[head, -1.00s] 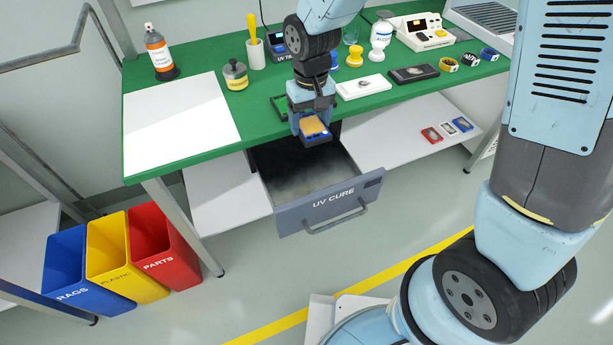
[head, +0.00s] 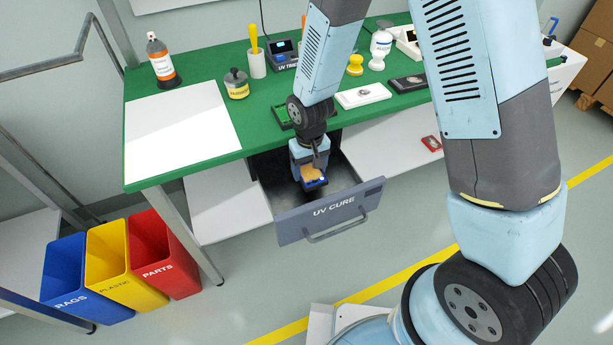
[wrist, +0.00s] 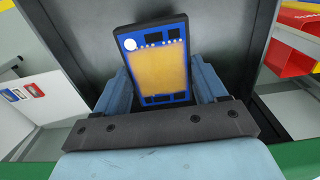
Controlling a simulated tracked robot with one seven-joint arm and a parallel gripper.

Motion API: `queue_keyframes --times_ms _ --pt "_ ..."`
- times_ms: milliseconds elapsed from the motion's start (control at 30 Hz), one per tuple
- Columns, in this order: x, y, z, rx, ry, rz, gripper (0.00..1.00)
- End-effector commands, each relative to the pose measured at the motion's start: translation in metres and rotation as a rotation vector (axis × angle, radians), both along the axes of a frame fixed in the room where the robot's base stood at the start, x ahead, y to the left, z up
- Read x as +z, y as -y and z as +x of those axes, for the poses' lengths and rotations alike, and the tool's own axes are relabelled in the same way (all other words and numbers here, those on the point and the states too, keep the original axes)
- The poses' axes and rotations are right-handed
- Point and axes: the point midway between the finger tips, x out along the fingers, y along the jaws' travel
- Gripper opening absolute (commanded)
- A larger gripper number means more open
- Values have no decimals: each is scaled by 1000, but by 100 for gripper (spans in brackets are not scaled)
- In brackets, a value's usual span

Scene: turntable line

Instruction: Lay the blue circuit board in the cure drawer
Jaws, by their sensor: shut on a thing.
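The blue circuit board (wrist: 157,68) has a gold middle and dark pads. My gripper (wrist: 160,90) is shut on it, one finger along each side, in the wrist view. In the head view the board (head: 313,181) shows at the tip of my gripper (head: 309,172), over the open cure drawer (head: 333,210). The drawer is grey, marked UV CURE, and pulled out below the green bench. The dark drawer floor (wrist: 90,25) lies behind the board in the wrist view. I cannot tell whether the board touches the floor.
The green bench (head: 262,88) is above the drawer, with a green-framed fixture (head: 282,117) near its edge. White shelves flank the drawer, the right one (head: 390,140) carrying a red item (head: 431,143). Blue, yellow and red bins (head: 163,262) stand at left.

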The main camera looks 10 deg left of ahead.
Motion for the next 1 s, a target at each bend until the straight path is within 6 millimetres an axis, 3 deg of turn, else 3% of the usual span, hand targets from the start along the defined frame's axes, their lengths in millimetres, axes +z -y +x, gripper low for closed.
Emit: queue_keyframes --times_ms 433,800,833,1000 --pt "-39 0 -1 1 -1 -1 33" --pt "-43 -1 -1 2 -1 -1 33" --pt "-42 -1 -1 2 0 0 74" --pt "-42 -1 -1 2 0 0 91"
